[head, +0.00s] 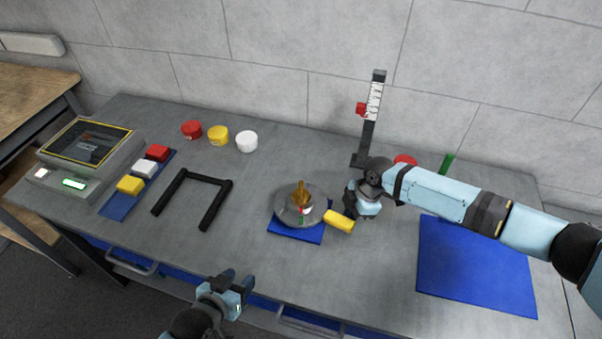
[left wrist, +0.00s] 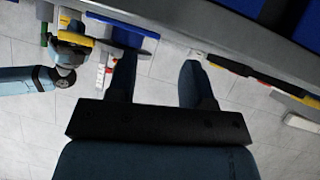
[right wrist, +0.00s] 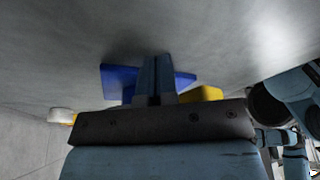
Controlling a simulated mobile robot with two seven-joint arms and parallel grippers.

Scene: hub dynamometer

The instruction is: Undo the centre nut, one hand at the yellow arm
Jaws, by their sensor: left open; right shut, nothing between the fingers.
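The brass-coloured centre nut (head: 300,194) stands on top of a grey round hub disc (head: 287,211), on a blue pad (head: 285,233). The yellow arm (head: 339,222) sticks out from the disc to the lower right; it also shows in the right wrist view (right wrist: 207,93). My right gripper (head: 358,205) is shut and empty, just beyond the yellow arm's outer end; I cannot tell whether they touch. My left gripper (head: 238,281) is open and empty, low at the bench's front edge, apart from the hub. Its two fingers show in the left wrist view (left wrist: 158,80).
A black U-shaped frame (head: 177,188) lies left of the hub. Further left are coloured blocks on a blue strip (head: 118,204) and a display box (head: 112,165). Small pots (head: 218,135) and an upright scale (head: 372,115) stand behind. A blue mat (head: 475,268) lies right.

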